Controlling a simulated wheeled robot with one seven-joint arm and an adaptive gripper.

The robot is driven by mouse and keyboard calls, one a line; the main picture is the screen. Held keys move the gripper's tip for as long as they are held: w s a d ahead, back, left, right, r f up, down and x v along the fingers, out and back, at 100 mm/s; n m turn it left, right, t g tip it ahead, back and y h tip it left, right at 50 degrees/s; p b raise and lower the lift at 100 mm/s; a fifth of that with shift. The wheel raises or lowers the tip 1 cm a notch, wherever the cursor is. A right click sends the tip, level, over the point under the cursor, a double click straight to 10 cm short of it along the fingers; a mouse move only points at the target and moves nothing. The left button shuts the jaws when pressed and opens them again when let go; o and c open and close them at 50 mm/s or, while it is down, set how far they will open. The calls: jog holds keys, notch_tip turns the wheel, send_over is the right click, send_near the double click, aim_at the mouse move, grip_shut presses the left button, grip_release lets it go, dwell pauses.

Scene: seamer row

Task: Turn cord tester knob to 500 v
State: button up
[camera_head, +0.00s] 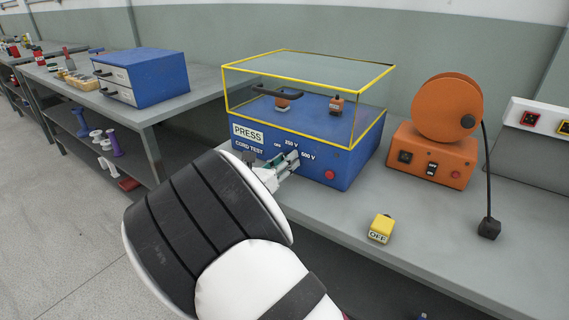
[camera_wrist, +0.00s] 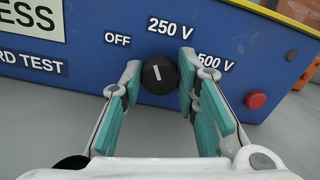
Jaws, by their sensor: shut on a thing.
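The cord tester is a blue box (camera_head: 347,172) with a clear, yellow-edged cover, standing on the grey bench. Its front carries the labels OFF (camera_wrist: 117,39), 250 V (camera_wrist: 173,27) and 500 V (camera_wrist: 216,62). The round black knob (camera_wrist: 160,76) sits among these labels. Its short white mark stands nearly upright in the wrist view, roughly towards 250 V and not at 500 V. My gripper (camera_head: 286,164) is shut on the knob, one teal-padded finger on each side. In the head view my gripper hides the knob.
A red button (camera_wrist: 256,100) is on the panel right of 500 V. A yellow OFF block (camera_head: 381,228) lies on the bench in front. An orange reel unit (camera_head: 436,150) with a hanging black plug stands right of the tester. A blue drawer cabinet (camera_head: 142,77) is at left.

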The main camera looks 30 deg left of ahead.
jog(key=m+b, duration=0.2)
jog(key=m, duration=0.2)
jog(key=shift+f+m, duration=0.1)
jog(key=shift+m, duration=0.2)
jog(key=m+b, duration=0.3)
jog(key=m, duration=0.1)
jog(key=shift+m, duration=0.3)
jog(key=m+b, duration=0.2)
jog(key=b, duration=0.1)
jog(key=m+b, duration=0.3)
jog(key=shift+d+f, duration=0.1)
jog(key=shift+f, duration=0.1)
jog(key=m+b, duration=0.3)
jog(key=b, duration=0.1)
jog(key=shift+r+b, duration=0.15)
jog(key=shift+b, duration=0.2)
jog(key=shift+m, duration=0.3)
jog(key=o, duration=1.2)
jog(key=shift+c, duration=0.2)
jog(key=shift+s, duration=0.1)
